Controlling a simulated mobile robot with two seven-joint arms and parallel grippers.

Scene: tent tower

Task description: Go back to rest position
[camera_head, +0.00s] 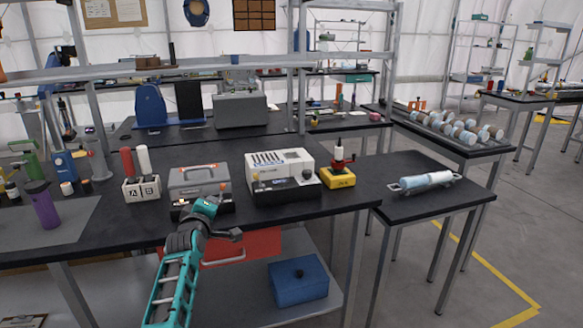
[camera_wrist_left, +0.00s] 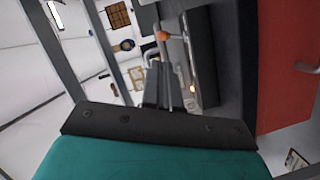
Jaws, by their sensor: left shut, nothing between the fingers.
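My left gripper (camera_head: 211,207) is in front of the long black workbench (camera_head: 300,216), close to its front edge, with the teal forearm coming up from below. In the left wrist view its narrow fingers (camera_wrist_left: 163,92) are together with nothing between them. The gripper appears apart from the objects on the bench, though its exact gap to the edge is hard to tell. My right gripper is not in view.
Behind the gripper stand a grey toolbox (camera_head: 198,182), a white machine (camera_head: 280,165) and a yellow-based device (camera_head: 338,178). A blue box (camera_head: 298,284) sits on the lower shelf. Floor is clear at right.

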